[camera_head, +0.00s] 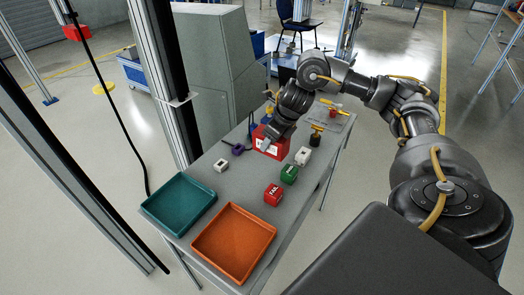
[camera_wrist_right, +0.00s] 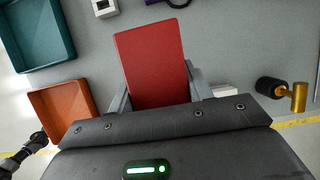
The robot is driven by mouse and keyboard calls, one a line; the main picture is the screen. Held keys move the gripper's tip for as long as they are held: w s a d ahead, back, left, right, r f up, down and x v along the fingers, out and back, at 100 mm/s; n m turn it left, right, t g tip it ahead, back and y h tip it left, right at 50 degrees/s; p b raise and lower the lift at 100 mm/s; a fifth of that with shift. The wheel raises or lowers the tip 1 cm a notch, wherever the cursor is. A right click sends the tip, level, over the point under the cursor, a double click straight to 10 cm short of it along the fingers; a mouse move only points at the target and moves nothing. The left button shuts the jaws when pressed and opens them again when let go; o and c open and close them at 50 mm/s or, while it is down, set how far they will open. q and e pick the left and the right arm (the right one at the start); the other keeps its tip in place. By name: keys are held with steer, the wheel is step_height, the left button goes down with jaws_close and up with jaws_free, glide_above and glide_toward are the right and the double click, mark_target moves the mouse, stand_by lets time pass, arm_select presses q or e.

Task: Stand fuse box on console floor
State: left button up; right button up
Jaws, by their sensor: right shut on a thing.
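A red box with a white label (camera_head: 272,148), which I take to be the fuse box, is at the far part of the grey table. In the right wrist view the red box (camera_wrist_right: 152,62) sits between the two grey fingers of my right gripper (camera_wrist_right: 160,98), which is shut on it. In the head view the right gripper (camera_head: 268,141) reaches it from above; whether its bottom touches the table cannot be told. A grey console-like cabinet (camera_head: 215,70) stands behind the table; its inner floor is not clearly visible. My left gripper is not in view.
The table holds a teal tray (camera_head: 150,208), an orange tray (camera_head: 200,250), a red FAIL block (camera_head: 273,195), a green block (camera_head: 289,174) and white blocks (camera_head: 221,165). A gold-and-black mallet-like tool (camera_head: 317,133) lies right of the box. Bare table lies left of the FAIL block.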

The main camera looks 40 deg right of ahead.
steer(key=w+f, duration=0.4)
steer(key=f, duration=0.1)
steer(key=shift+w+a+f, duration=0.1)
steer(key=shift+w+f, duration=0.05)
steer(key=shift+f, duration=0.05)
step_height(320, 180, down, 2)
steer(key=shift+f+p, duration=0.15)
steer(key=shift+p, duration=0.55)
steer(key=shift+f, duration=0.45)
steer(key=o, duration=0.7)
steer(key=shift+f, duration=0.2)
steer(key=shift+c, duration=0.2)
steer(key=o, duration=0.5)
steer(key=shift+c, duration=0.2)
steer(key=shift+r, duration=0.1)
